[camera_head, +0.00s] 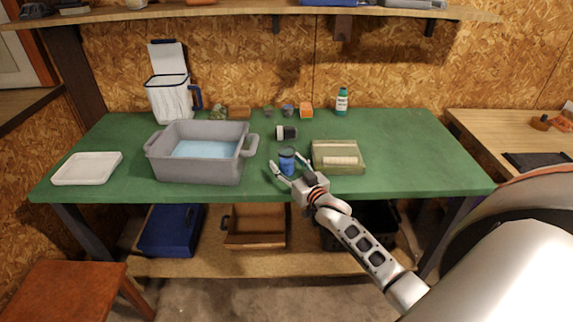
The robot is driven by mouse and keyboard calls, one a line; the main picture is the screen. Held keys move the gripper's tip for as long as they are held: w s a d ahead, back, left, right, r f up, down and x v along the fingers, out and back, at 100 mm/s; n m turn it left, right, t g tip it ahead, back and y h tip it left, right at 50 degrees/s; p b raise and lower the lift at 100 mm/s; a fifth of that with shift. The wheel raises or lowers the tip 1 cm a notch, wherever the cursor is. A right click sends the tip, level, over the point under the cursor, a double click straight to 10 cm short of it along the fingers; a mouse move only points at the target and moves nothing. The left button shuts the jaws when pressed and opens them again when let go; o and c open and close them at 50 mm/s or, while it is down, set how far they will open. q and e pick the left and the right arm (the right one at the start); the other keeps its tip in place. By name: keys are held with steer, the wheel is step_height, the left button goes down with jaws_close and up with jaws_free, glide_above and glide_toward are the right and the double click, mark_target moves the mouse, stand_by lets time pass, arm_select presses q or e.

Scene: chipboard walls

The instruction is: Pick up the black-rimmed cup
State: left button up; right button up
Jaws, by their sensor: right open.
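A small blue cup (287,165) with a dark rim stands upright near the front middle of the green table (400,150). My right gripper (289,164) reaches in from the lower right. Its fingers are open, one on each side of the blue cup. I cannot tell whether either finger touches it. Just behind lies a small white-and-black cylinder (286,132) on its side. Which of the two is the black-rimmed cup is not certain at this size. My left gripper is not in view.
A grey tub (198,168) with blue contents stands to the left. A shallow olive tray (338,170) is close on the right. The table's right side is clear.

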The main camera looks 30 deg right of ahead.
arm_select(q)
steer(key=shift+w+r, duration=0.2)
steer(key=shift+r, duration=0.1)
arm_select(e)
steer(key=shift+w, duration=0.2)
steer(key=c, duration=1.3)
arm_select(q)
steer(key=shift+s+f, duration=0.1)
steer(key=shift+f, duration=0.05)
arm_select(e)
steer(key=shift+r, duration=0.15)
